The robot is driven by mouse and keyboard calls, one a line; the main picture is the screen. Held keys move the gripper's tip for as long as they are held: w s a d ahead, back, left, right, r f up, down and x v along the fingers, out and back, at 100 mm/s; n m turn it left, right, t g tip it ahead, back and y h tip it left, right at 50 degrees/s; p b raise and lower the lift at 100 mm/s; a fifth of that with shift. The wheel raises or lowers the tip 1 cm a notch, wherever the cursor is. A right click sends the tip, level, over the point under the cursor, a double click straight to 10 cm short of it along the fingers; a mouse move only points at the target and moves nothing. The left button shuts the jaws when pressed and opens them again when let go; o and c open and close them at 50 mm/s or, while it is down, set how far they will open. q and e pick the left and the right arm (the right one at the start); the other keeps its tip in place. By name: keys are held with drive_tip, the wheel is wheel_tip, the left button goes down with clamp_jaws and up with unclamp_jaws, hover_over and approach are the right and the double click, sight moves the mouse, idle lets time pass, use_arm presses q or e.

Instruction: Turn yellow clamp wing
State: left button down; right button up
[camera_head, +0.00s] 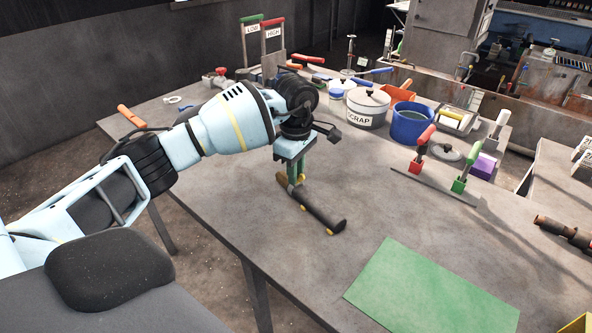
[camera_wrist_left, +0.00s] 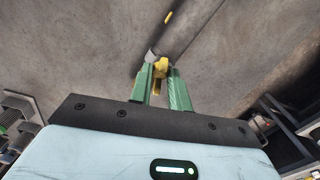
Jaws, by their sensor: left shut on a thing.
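My left gripper (camera_head: 293,181) points down over the near side of the table, its green fingers at one end of a dark rod-like clamp (camera_head: 322,212). In the left wrist view, the fingers (camera_wrist_left: 160,86) are shut on the yellow clamp wing (camera_wrist_left: 160,68), which shows between and just beyond their tips. The clamp lies on the table and runs away from the fingers, with small yellow parts along it. Part of the wing is hidden by the fingers. My right gripper is in neither view.
A green mat (camera_head: 432,290) lies at the front right. A white SCRAP pot (camera_head: 367,110), a blue bucket (camera_head: 410,127) and red- and green-handled tools (camera_head: 424,143) stand farther back. A dark brown cylinder (camera_head: 565,232) lies at the right. The table around the clamp is clear.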

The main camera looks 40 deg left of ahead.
use_arm(q)
drive_tip(key=m, duration=0.4)
drive_tip(key=shift+b, duration=0.3)
drive_tip(key=c, duration=1.3)
unclamp_jaws()
drive_tip(key=shift+r, duration=0.1)
wheel_tip(320, 180, up, 8)
drive_tip(key=shift+f, duration=0.15)
drive_tip(key=shift+s+f, duration=0.1)
drive_tip(key=shift+f, duration=0.05)
